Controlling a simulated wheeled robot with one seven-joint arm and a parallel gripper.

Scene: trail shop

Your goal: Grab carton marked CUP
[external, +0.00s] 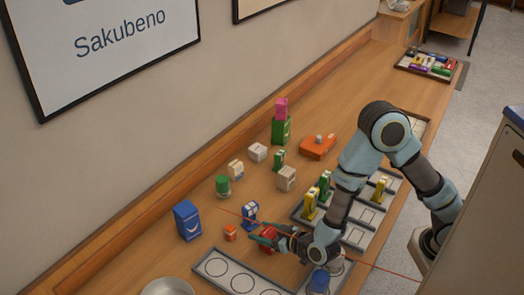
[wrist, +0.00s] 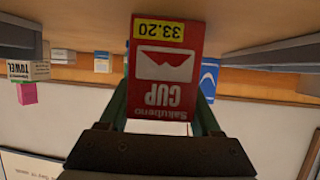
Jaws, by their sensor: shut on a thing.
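The carton marked CUP is red with a white picture and a yellow price label reading 33.20. It shows large and upside down in the middle of the wrist view (wrist: 165,72), between the green fingers of my gripper (wrist: 162,105). In the external view the red carton (external: 268,238) is at the fingers of my gripper (external: 266,237), low over the front part of the counter. The gripper is shut on the carton. I cannot tell whether the carton touches the counter.
A small orange box (external: 230,233), a blue-and-white box (external: 250,214) and a large blue box (external: 187,220) stand near the gripper. A grey tray with circles (external: 215,275) lies in front. A compartment tray with yellow and green items is under my arm. A metal bowl (external: 168,288) is at the bottom edge.

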